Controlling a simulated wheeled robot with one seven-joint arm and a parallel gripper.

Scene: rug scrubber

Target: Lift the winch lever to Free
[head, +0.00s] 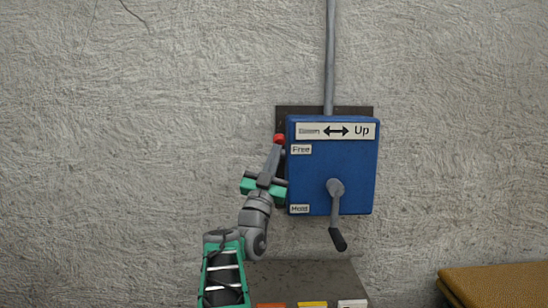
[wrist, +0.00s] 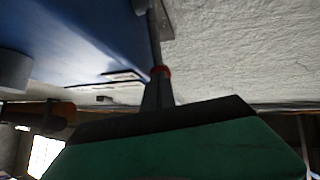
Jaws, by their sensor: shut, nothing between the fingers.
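The blue winch box (head: 350,160) is on the wall, with a "Free" label (head: 301,149) at its upper left and a "Hold" label (head: 299,209) at its lower left. The lever's red knob (head: 279,139) is at the box's left side, slightly above the height of the "Free" label. My gripper (head: 277,149) points up from below, shut, with its tips right under the knob. In the wrist view the red knob (wrist: 160,70) sits at the tips of my gripper (wrist: 158,80), with a grey rod beyond it. I cannot tell whether they touch.
A crank handle (head: 336,205) hangs from the box's front, right of my gripper. A grey conduit (head: 330,60) runs up the wall above. A grey surface with coloured labels (head: 312,304) is below, and a brown padded top (head: 500,283) is at lower right. The wall at left is clear.

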